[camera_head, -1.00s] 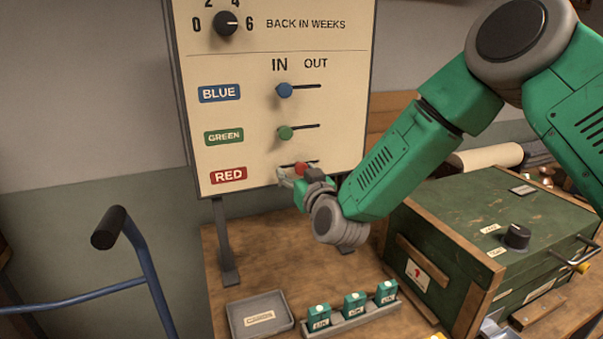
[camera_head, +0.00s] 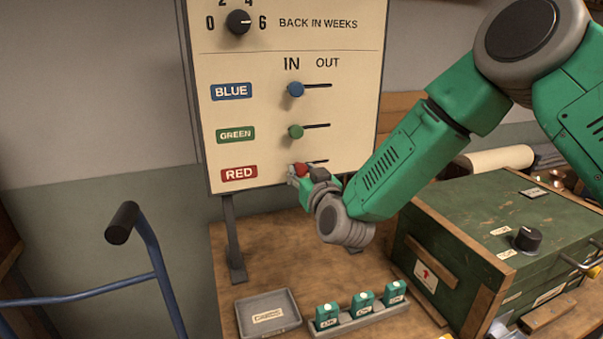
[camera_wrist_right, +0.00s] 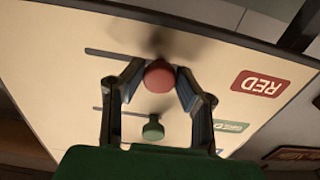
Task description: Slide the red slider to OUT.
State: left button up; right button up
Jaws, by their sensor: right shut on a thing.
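The red slider (camera_head: 302,169) is a round red knob on the cream board (camera_head: 345,145), in the lowest row beside the RED label (camera_head: 239,174). It sits at the IN end of its slot, which shows free to its right toward OUT. My right gripper (camera_head: 300,174) is shut on the red knob. In the right wrist view, the fingers (camera_wrist_right: 158,80) hold the knob (camera_wrist_right: 159,77) from both sides, with its slot running left. My left gripper is not in view.
The blue slider (camera_head: 295,89) and green slider (camera_head: 295,131) sit at IN above. A grey tray (camera_head: 268,313), a rack of green blocks (camera_head: 362,312) and a green crate (camera_head: 480,235) stand on the table below. A blue trolley handle (camera_head: 150,255) is at left.

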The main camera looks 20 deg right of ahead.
jog(key=shift+d+f, duration=0.15)
jog(key=shift+d, duration=3.3)
jog(key=o, duration=1)
jog(key=shift+w, duration=0.1)
send_near(324, 162)
jog(key=shift+s+p, duration=0.3)
jog(key=shift+s, duration=1.05)
